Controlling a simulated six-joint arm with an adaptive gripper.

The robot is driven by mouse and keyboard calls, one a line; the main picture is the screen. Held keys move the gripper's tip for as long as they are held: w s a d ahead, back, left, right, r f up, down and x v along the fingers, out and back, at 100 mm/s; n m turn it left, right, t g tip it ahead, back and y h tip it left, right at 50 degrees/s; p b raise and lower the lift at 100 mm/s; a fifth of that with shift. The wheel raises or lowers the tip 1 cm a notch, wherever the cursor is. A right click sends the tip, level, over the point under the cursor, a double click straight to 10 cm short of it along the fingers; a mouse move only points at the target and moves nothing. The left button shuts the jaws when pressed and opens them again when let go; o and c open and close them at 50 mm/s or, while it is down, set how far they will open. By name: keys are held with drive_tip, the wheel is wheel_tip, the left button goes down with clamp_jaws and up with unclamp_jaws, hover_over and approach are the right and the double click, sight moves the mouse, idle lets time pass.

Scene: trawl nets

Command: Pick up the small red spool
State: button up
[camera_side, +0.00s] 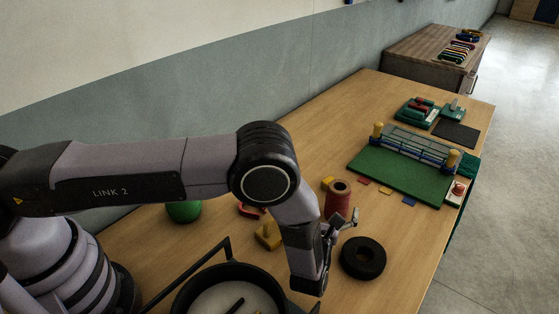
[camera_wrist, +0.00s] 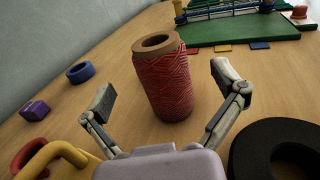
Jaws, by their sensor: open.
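The small red spool (camera_wrist: 162,84) stands upright on the table, wound with red twine and with a tan ring at its top. In the wrist view it is ahead of my gripper (camera_wrist: 165,105), centred between the two open fingers, with table showing on both sides. In the side view the red spool (camera_side: 337,203) stands just beyond my gripper (camera_side: 338,226), whose near parts hide the spool's lower end. My gripper is open and holds nothing. I cannot tell whether either finger touches the spool.
A black ring (camera_side: 363,258) lies close to the right of my gripper. A yellow piece (camera_side: 268,235) lies to its left, and a black-rimmed pan (camera_side: 232,268) in front. A green board with a net frame (camera_side: 400,172) stands farther back. A blue ring (camera_wrist: 80,72) lies left.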

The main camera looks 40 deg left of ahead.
sight(335, 207)
drive_tip(key=shift+f, duration=1.25)
drive_tip(key=x, duration=0.5)
drive_tip(key=shift+a, duration=0.15)
drive_tip(key=shift+r, duration=0.1)
drive_tip(key=c, duration=1.3)
